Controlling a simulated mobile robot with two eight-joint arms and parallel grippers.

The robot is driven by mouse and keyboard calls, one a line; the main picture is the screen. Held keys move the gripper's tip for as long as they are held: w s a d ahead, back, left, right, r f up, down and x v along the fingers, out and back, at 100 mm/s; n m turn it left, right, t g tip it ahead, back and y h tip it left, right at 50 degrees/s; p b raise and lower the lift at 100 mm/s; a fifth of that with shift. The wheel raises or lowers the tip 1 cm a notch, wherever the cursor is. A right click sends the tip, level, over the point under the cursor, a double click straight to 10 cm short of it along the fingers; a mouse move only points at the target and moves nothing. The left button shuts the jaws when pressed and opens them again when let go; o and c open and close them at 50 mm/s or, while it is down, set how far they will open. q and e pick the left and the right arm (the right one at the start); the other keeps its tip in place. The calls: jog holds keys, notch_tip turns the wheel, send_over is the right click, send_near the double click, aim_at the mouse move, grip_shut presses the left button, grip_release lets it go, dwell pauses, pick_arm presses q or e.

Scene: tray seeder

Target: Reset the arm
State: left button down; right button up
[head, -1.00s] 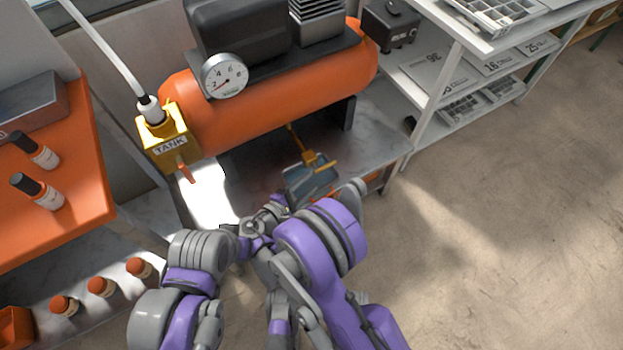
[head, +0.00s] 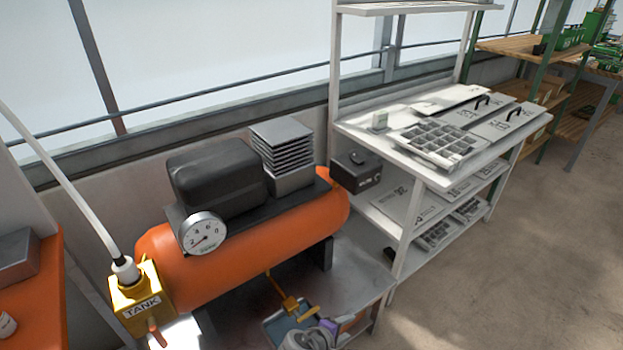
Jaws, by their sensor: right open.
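My right gripper (head: 312,338) shows only in part at the bottom edge of the head view, as grey and purple pieces. It is open, and I see nothing held in it. My left gripper is not in view.
A yellow box marked TANK (head: 141,305) with a red lever sits at the tank's left end. A white bench (head: 375,137) with seed trays and plates stands at the right. An orange table (head: 40,290) is at the left. The floor at the right is clear.

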jog(key=s+d+r+m+g+y, duration=0.1)
jog(key=s+d+r+m+y, duration=0.2)
jog(key=s, duration=0.4)
jog(key=s+d+r+m+g+y, duration=0.1)
jog(key=s+d+m, duration=0.2)
jog(key=s+m, duration=0.3)
jog(key=s+d+r+m+g+y, duration=0.1)
jog(key=s+d+r+m+y, duration=0.2)
jog(key=s, duration=0.5)
pick_arm(q)
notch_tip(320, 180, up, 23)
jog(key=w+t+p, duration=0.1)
jog(key=p, duration=1.9)
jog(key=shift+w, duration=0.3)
pick_arm(e)
notch_tip(320, 180, up, 23)
jog(key=w+t, duration=0.1)
jog(key=shift+w+d+f, duration=0.2)
jog(key=shift+w+d, duration=0.1)
jog(key=shift+w, duration=0.1)
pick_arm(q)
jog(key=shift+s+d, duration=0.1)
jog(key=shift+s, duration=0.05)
pick_arm(e)
jog(key=shift+s, duration=0.15)
